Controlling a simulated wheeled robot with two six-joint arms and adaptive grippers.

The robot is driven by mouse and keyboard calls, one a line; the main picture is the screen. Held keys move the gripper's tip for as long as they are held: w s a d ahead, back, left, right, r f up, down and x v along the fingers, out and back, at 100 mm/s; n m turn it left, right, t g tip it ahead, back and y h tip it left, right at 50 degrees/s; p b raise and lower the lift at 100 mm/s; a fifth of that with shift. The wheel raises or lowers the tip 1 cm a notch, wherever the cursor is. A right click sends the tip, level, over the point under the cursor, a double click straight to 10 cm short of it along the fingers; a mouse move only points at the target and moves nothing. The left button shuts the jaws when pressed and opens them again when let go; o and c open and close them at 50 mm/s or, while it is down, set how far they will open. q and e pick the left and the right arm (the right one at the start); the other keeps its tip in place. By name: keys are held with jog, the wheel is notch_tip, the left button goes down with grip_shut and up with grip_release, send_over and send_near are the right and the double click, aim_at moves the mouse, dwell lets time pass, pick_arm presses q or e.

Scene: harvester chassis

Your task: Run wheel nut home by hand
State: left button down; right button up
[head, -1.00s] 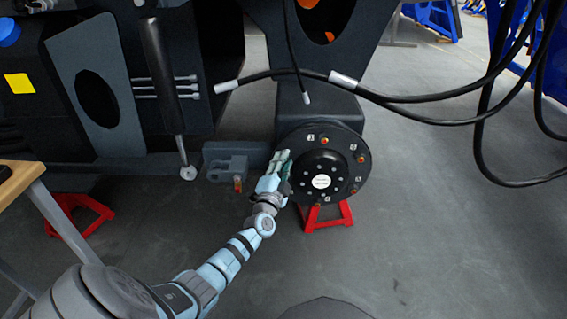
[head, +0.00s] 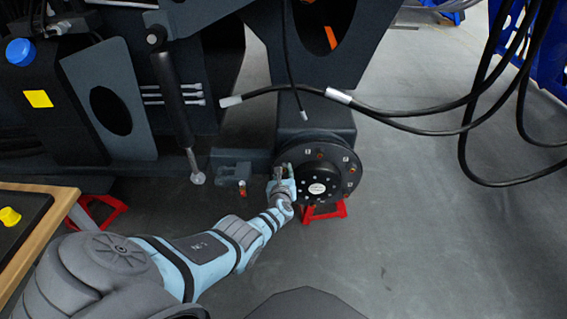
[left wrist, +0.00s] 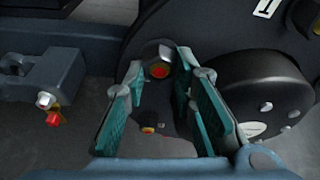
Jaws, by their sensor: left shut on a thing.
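The wheel hub (head: 338,181) is a dark round disc with a raised centre, a pale label and several red-tipped studs or nuts around its rim. My left gripper (head: 283,172) is at the hub's left edge. In the left wrist view its two teal-padded fingers (left wrist: 155,80) are closed around a metallic wheel nut (left wrist: 153,53) with a red-orange centre, at their tips. Another fastener (left wrist: 148,127) with an orange tip shows lower, between the fingers. In the head view the gripper hides the held nut. How far the nut is seated cannot be told. My right gripper is not in view.
A red stand (head: 325,213) is under the hub. A bracket (head: 229,166) with a red-tipped fitting (head: 242,187) is left of my gripper. Black hoses (head: 430,110) hang above and right. A wooden-edged table (head: 50,234) is at left. Floor at right is clear.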

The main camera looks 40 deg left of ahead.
pick_arm(q)
jog(key=shift+w+m+y+b, duration=0.1)
jog(key=shift+m+y+b, duration=0.2)
jog(key=shift+m, duration=0.4)
jog(key=shift+m+g, duration=0.3)
jog(key=shift+m, duration=0.1)
jog(key=c, duration=1.2)
grip_release()
jog(key=shift+c, duration=1.3)
jog(key=shift+s+d+p, duration=0.65)
jog(key=shift+s+p, duration=0.25)
jog(key=shift+s, duration=0.1)
